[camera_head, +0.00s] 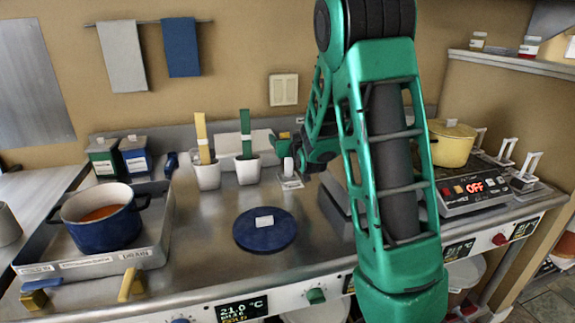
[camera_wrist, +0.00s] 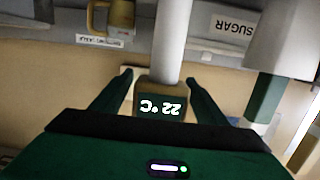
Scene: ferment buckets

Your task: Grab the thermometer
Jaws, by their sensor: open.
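The thermometer (camera_wrist: 160,103) shows in the wrist view with a dark display reading 22 °C, upside down in the picture. A thick white stem (camera_wrist: 173,40) runs from it toward the top of the view. My gripper (camera_wrist: 160,80) is open, with one dark green finger on each side of the thermometer. I cannot tell whether either finger touches it. In the head view my gripper (camera_head: 296,150) is at the back of the counter, close to a small white upright part (camera_head: 289,166) above a labelled base. The thermometer's body is mostly hidden there.
White cups with a yellow strip (camera_head: 207,176) and a green strip (camera_head: 247,171) stand just left of my gripper. A blue disc (camera_head: 265,230) lies in front. A blue pot (camera_head: 100,214) is at left, a yellow pot (camera_head: 452,143) at right. The counter between is mostly bare.

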